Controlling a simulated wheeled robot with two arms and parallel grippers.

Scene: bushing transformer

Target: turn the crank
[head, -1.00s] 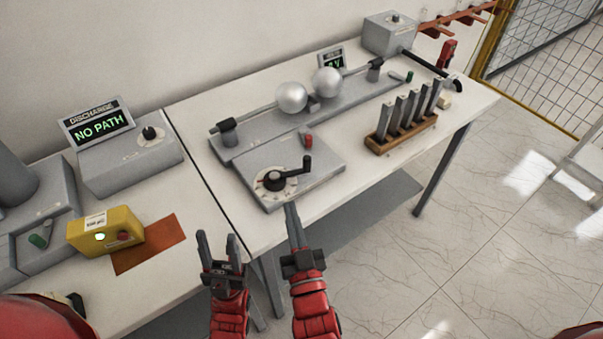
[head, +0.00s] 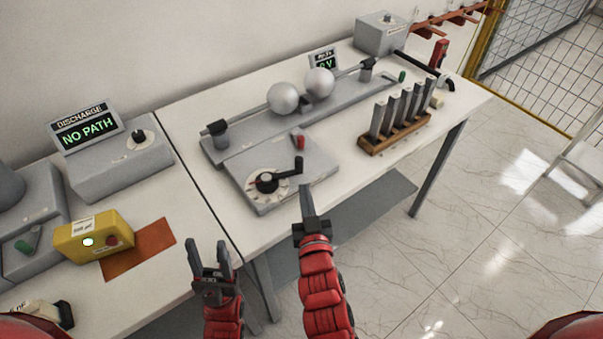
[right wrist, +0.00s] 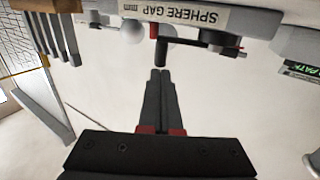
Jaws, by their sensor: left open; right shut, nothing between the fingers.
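The black crank (head: 268,181) sits on a round dial on top of a grey box (head: 315,172) at the front of the right table. Its arm points right, with an upright handle (head: 298,166) at the end. My right gripper (head: 306,188) is shut and empty, just in front of the box and below the handle in the head view. In the right wrist view the shut fingers (right wrist: 159,75) point toward the crank handle (right wrist: 161,52), seemingly apart from it, beside the "SPHERE GAP" label (right wrist: 188,15). My left gripper (head: 207,246) is open and empty at the table's front edge.
Two silver spheres (head: 284,98) on rods stand behind the crank box. A wooden rack (head: 395,136) with several grey bars stands to the right. On the left table are a "NO PATH" display (head: 86,128) and a yellow box (head: 92,240). The floor in front is clear.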

